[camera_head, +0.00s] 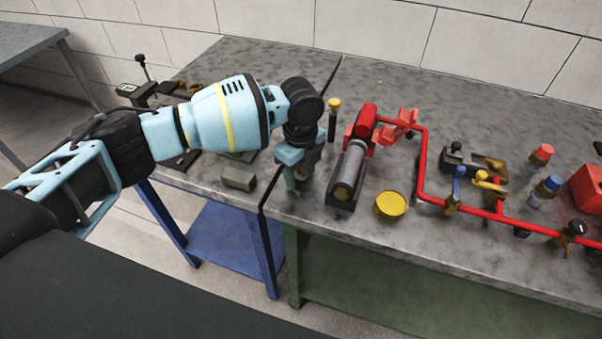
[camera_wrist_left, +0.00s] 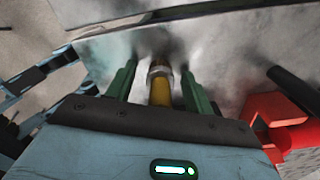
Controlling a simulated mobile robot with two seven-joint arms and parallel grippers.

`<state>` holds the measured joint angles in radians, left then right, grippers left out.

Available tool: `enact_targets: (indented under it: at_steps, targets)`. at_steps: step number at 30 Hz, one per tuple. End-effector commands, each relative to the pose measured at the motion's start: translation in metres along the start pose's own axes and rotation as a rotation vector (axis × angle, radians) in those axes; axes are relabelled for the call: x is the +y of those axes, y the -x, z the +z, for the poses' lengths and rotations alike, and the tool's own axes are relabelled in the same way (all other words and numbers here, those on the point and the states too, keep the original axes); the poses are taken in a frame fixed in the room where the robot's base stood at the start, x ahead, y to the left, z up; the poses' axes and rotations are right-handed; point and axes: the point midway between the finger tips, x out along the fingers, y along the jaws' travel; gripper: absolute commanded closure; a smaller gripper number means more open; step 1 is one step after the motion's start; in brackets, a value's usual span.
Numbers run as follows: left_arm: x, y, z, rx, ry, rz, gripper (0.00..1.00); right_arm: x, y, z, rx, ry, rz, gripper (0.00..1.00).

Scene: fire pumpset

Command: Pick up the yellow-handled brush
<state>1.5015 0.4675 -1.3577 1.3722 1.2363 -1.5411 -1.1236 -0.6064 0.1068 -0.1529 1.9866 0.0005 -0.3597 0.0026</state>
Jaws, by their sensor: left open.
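My left gripper (camera_head: 298,176) points down over the table near the seam between the two tables. In the left wrist view its two green fingers (camera_wrist_left: 160,70) are apart. A yellow handle with a grey metal collar (camera_wrist_left: 159,84), seemingly the brush, shows between them, with gaps visible on both sides. The brush's bristles cannot be made out. In the head view my gripper and wrist largely hide this spot. My right gripper is not in view.
Close right of my gripper is a grey cylinder in a dark holder (camera_head: 347,178). A yellow-topped black rod (camera_head: 333,117) stands behind. A yellow round tin (camera_head: 391,206) and red pipework (camera_head: 421,165) lie further right. A grey block (camera_head: 238,178) sits to the left.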

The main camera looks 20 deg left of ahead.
Motion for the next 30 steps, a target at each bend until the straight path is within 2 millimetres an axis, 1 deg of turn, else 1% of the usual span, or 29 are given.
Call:
enact_targets:
  at_steps: [1,2,12,13,23,26,30]
  targets:
    - [0.000,0.000,0.000,0.000,0.000,0.000,0.48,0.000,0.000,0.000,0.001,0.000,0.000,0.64]
    - [0.000,0.000,0.000,0.000,0.000,0.000,0.50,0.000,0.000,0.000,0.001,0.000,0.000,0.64]
    - [0.000,0.001,0.000,0.000,0.000,0.000,0.95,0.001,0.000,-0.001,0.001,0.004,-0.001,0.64]
    - [0.000,0.001,0.000,0.000,0.000,-0.001,0.96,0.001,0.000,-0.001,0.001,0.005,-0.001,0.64]
    - [-0.001,0.004,0.000,0.001,0.000,-0.002,0.96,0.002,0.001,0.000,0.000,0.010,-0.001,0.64]
    - [-0.001,0.011,0.000,0.000,0.000,-0.003,0.96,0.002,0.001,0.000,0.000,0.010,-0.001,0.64]
    - [-0.001,0.029,0.000,0.000,-0.001,-0.004,0.96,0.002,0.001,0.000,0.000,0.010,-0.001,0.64]
